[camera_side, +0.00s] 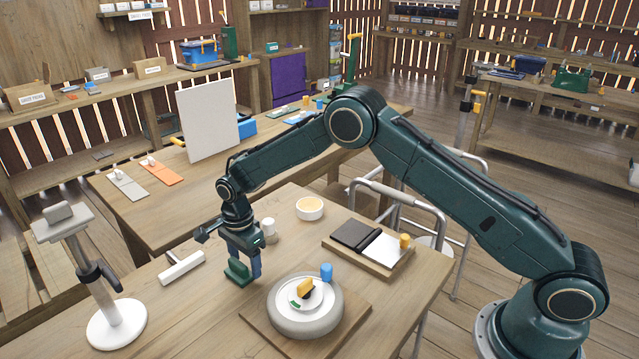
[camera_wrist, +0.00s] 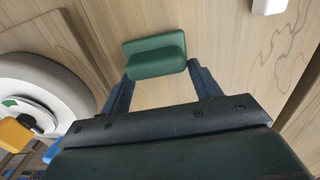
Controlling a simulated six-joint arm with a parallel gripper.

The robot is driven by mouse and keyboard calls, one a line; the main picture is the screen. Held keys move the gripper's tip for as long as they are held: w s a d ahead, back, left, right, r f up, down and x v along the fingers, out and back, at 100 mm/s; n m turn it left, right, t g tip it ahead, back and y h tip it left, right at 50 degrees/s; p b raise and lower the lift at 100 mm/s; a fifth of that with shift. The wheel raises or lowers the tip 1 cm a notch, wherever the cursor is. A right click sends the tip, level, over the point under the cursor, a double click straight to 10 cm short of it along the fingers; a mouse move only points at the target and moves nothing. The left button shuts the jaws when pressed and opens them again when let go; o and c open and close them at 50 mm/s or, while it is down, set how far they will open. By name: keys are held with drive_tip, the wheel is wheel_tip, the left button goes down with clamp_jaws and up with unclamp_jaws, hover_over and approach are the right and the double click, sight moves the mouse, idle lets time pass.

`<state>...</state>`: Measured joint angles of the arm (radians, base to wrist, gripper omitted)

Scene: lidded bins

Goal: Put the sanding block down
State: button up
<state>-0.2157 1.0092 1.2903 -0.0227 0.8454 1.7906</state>
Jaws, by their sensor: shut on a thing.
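The sanding block appears to be the dark green block (camera_side: 237,271), low over the near wooden table (camera_side: 190,325). My gripper (camera_side: 250,271) points down and is shut on it. In the wrist view the green block (camera_wrist: 155,56) sits between the two fingertips of my gripper (camera_wrist: 159,70), with bare wood behind it. I cannot tell whether its underside touches the table.
A round grey turntable (camera_side: 275,318) on a wooden board stands just right of the block, with a blue cylinder (camera_side: 326,271) at its back edge. A white T-shaped tool (camera_side: 182,268) lies left. A white cup (camera_side: 268,227) and bowl (camera_side: 309,214) stand behind.

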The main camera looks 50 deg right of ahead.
drive_tip(key=o, duration=1.3)
drive_tip(key=shift+r, duration=0.1)
wheel_tip(320, 180, up, 12)
drive_tip(key=shift+d, duration=0.1)
